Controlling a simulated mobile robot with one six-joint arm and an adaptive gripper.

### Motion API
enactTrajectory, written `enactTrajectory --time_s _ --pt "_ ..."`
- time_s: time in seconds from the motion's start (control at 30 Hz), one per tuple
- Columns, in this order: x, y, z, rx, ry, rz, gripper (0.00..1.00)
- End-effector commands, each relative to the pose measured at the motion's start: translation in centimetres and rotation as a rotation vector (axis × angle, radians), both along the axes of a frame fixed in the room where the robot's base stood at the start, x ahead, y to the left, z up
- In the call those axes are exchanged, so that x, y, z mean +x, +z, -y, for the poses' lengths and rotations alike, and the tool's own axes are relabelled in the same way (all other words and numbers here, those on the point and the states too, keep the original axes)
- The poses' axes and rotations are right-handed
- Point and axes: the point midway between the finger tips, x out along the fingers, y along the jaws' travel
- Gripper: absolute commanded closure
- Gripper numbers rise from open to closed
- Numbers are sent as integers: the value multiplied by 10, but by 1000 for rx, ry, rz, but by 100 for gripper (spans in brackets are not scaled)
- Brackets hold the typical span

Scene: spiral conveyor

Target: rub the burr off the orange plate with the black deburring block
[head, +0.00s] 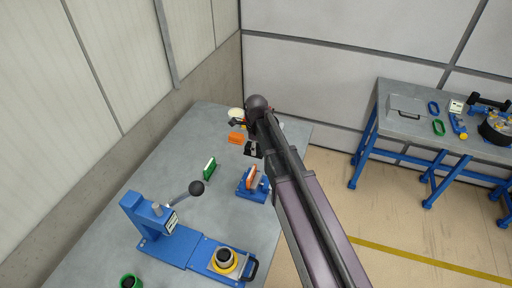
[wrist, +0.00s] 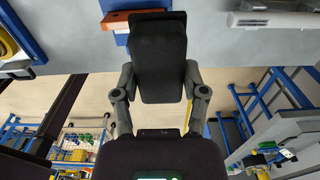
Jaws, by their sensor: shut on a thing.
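The orange plate (head: 253,182) stands upright in a blue holder (head: 248,194) on the grey bench, partly hidden by my arm. In the wrist view the orange plate (wrist: 118,19) shows at the top, left of and partly behind the black deburring block. My gripper (wrist: 161,86) is shut on the black deburring block (wrist: 158,58), with one finger on each side. The block is close to the plate in the wrist view; I cannot tell whether they touch. In the head view my arm largely hides the gripper. The burr cannot be made out.
A blue lever press (head: 160,228) stands at the bench's near side. A green-and-white piece (head: 209,168) and an orange block (head: 236,138) are on the bench. A blue-legged table (head: 420,130) stands at right across open floor. A wall runs along the bench's left side.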

Motion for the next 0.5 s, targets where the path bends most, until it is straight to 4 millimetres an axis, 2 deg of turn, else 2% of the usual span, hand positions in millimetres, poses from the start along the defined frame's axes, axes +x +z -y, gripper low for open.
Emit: enactTrajectory --time_s 0.03,0.2,0.5 --pt "0 8 0 0 0 0 82" --pt "0 18 0 0 0 0 82" --pt "0 19 0 0 0 0 82"
